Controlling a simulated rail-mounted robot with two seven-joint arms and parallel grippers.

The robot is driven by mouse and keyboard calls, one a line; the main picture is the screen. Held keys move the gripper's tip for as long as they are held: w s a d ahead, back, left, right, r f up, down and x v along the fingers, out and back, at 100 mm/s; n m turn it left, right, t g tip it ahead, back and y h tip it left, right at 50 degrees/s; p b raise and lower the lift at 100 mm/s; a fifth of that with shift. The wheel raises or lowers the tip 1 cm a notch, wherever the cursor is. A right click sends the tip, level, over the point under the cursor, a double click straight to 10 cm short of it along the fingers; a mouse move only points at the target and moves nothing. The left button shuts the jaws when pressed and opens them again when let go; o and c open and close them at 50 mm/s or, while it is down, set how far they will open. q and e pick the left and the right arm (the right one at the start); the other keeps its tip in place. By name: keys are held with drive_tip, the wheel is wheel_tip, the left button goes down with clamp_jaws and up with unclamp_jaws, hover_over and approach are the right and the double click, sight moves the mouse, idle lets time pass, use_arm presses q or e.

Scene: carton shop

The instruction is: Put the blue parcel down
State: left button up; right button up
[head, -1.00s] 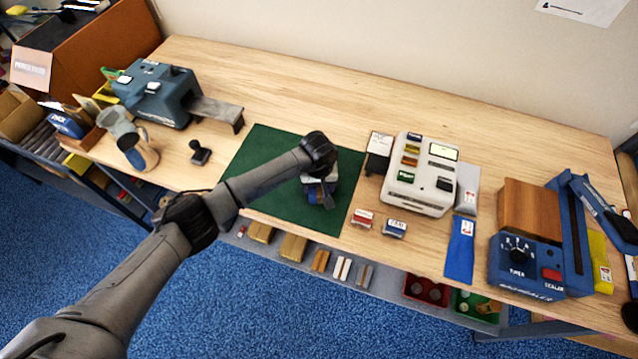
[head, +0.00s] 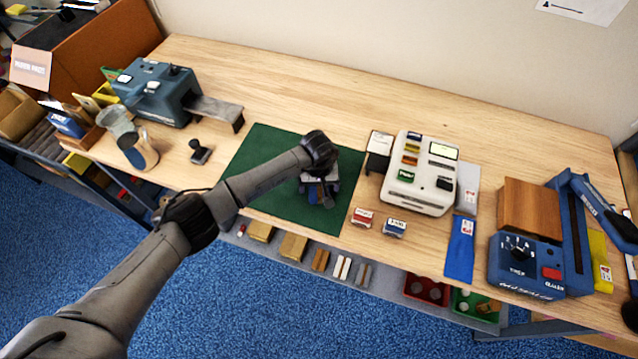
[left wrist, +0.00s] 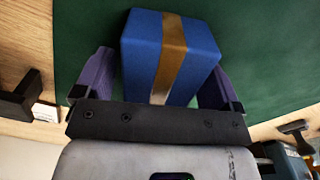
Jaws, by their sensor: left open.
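The blue parcel (left wrist: 145,50), a blue box with a brown tape band, is on the green mat (left wrist: 85,30) in the left wrist view. My left gripper (left wrist: 160,65) is open, with one purple finger on each side of the parcel. A narrow gap shows at the left finger; whether the right finger touches, I cannot tell. In the head view my left gripper (head: 320,190) is low over the right part of the green mat (head: 265,155), and it mostly hides the parcel. My right gripper is not in view.
A white label machine (head: 420,175) and two small stamps (head: 362,217) stand right of the mat. A blue sealer (head: 525,265) is farther right. A black-handled stamp (head: 200,152) and a blue-grey machine (head: 155,92) stand left. The table behind the mat is clear.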

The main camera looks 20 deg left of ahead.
use_arm(q)
wheel_tip(320, 180, up, 10)
drive_tip(key=b, duration=0.2)
drive_tip(key=shift+b, duration=0.3)
drive_tip(key=shift+r, duration=1)
